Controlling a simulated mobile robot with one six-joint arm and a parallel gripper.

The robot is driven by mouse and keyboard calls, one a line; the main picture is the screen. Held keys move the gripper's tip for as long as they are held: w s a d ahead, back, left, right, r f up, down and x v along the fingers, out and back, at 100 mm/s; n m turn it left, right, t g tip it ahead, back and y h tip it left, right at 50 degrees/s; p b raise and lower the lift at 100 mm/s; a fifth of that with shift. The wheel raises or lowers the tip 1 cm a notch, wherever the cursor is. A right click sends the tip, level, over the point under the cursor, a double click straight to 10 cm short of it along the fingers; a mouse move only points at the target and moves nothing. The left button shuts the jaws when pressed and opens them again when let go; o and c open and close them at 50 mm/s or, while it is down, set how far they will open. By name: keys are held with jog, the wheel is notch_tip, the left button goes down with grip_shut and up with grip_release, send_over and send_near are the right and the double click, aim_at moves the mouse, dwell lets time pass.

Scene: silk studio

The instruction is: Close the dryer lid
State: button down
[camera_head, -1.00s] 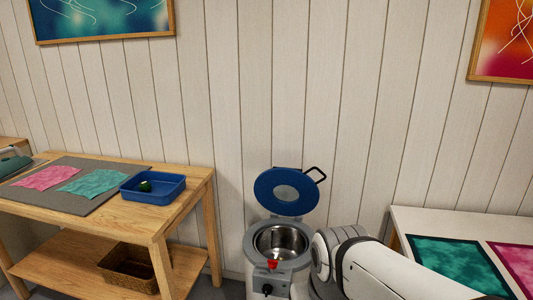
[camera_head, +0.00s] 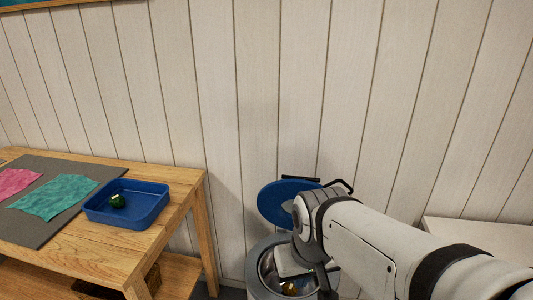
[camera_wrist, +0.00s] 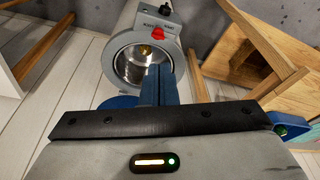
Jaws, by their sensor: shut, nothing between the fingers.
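The dryer (camera_head: 257,291) is a grey cylinder with a steel drum, partly hidden by my arm in the head view. Its blue lid (camera_head: 273,203) stands raised behind the opening, with a black handle (camera_head: 346,184) at its upper right. In the wrist view the dryer (camera_wrist: 112,73) appears upside down, with a red knob (camera_wrist: 158,33), and a sliver of the blue lid (camera_wrist: 116,101) shows behind my fingers. My gripper (camera_wrist: 159,72) is shut and empty, its blue fingertips overlapping the drum's rim in that view. I cannot tell if they touch anything.
A wooden table (camera_head: 105,252) at left holds a grey mat (camera_head: 40,222), pink and teal cloths and a blue tray (camera_head: 157,207) with a dark green item. A white table (camera_head: 480,236) stands at right. The plank wall is close behind the lid. A small yellowish patch shows inside the drum.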

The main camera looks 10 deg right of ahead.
jog(key=w+d+r+m+p, duration=0.1)
jog(key=w+d+r+p, duration=0.25)
jog(key=w, duration=0.85)
jog(key=w+d+r+m+p, duration=0.1)
jog(key=w+d+r+p, duration=0.2)
jog(key=w, duration=0.8)
jog(key=w+d+r+m+p, duration=0.15)
jog(key=w+d+r, duration=0.3)
jog(key=w, duration=0.75)
jog(key=w+d+f+m+h+p, duration=0.1)
jog(key=w+d+f, duration=0.25)
jog(key=w, duration=0.45)
notch_tip(320, 180, down, 11)
jog(key=s+p, duration=0.1)
jog(key=p, duration=0.2)
jog(key=shift+r, duration=0.2)
jog(key=shift+s+d, duration=0.1)
